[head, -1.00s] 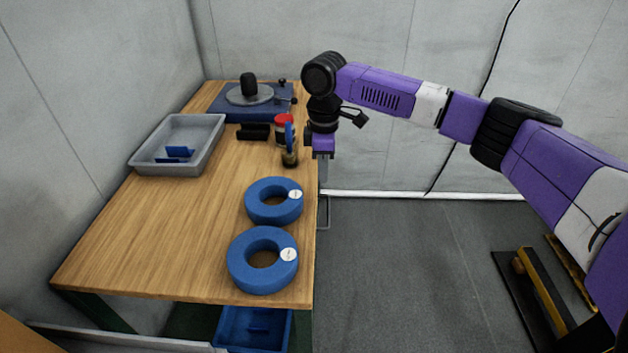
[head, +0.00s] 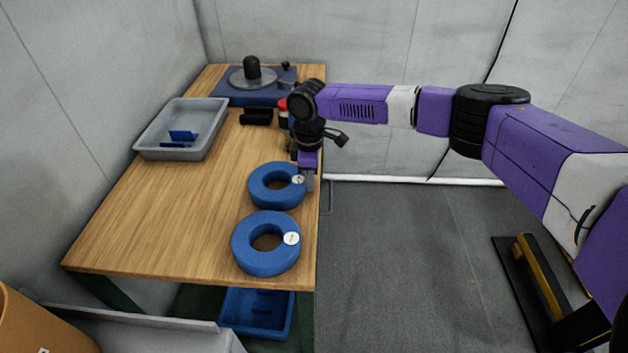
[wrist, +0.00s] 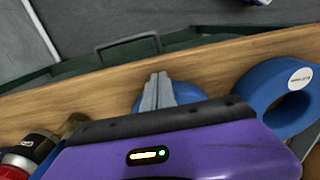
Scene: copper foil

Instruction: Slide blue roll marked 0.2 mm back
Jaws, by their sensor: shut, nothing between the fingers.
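Two blue rolls lie flat near the table's right edge, a farther one (head: 261,190) and a nearer one (head: 245,254). Each has a round white label, too small to read in the head view. My gripper (head: 308,187) is shut and empty, pointing down at the right side of the farther roll, beside its label. In the wrist view my fingertips (wrist: 160,76) are together in front of the farther roll (wrist: 187,92), which is mostly hidden. The nearer roll (wrist: 262,82) shows at the right. I cannot tell whether the fingers touch the farther roll.
The wooden table (head: 165,220) is bare to the left of the rolls. A grey tray (head: 150,152) with blue pieces stands at the back left. A turntable-like device (head: 232,97) and a red-capped jar (head: 282,104) are at the back. A blue bin (head: 240,322) sits below the front edge.

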